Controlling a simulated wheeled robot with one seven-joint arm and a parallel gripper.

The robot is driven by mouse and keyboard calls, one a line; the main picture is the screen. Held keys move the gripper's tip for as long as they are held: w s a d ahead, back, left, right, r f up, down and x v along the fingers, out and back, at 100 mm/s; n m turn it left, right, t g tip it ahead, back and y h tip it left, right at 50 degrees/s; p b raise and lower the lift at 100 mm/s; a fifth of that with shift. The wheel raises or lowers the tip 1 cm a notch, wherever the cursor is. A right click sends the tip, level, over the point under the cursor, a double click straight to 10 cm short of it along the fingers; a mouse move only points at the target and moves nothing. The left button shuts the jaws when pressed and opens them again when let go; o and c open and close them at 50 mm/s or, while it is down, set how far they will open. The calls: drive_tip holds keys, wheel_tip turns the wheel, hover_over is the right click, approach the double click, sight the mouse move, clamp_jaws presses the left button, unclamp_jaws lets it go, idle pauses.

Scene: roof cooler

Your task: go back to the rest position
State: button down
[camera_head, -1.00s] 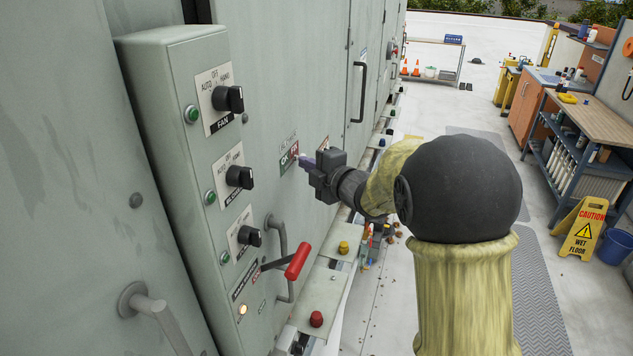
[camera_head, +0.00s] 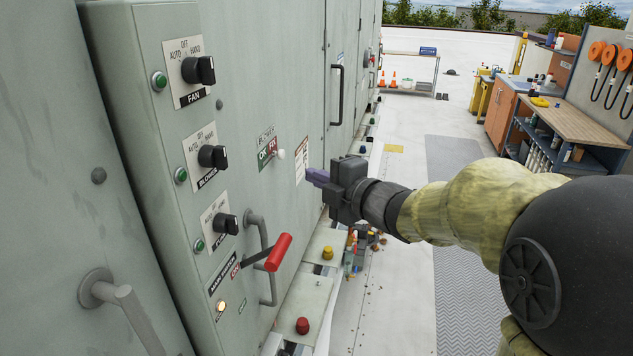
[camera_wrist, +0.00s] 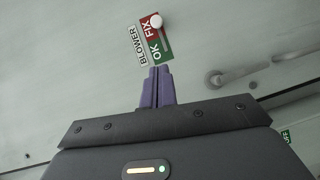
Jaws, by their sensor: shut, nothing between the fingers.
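My gripper (camera_head: 314,177) is in front of the grey cooler wall, to the right of the blower OK/FIX tag (camera_head: 267,151). Its purple fingers are together with nothing between them. In the wrist view my gripper (camera_wrist: 156,72) points at the wall, with its fingertips just below the blower tag (camera_wrist: 152,40) in the picture. A round white knob (camera_head: 281,154) sits at the FIX end of the tag. I cannot tell exactly how far the fingertips are from the wall, but they appear apart from it.
A control box (camera_head: 180,170) with three black knobs and a red-handled lever (camera_head: 278,252) stands out at left. Door handles (camera_head: 337,95) project from the wall. Small parts (camera_head: 365,245) lie below my gripper. A workbench (camera_head: 570,122) stands at right; the roof floor between is open.

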drive_tip(key=shift+a, duration=0.1)
drive_tip(key=s+d+f+m+g+h, duration=0.2)
drive_tip(key=s+d+f+m+h, duration=0.2)
drive_tip(key=d+f+m+h, duration=0.9)
drive_tip(key=s+d+f+m+g+y, duration=0.1)
drive_tip(key=s+f+m+g, duration=0.6)
drive_tip(key=s+f+m, duration=0.4)
drive_tip(key=s+m, duration=0.1)
drive_tip(key=s, duration=0.4)
drive_tip(key=shift+d+f+g+y, duration=0.4)
drive_tip(key=shift+w, duration=0.15)
drive_tip(key=shift+d, duration=0.1)
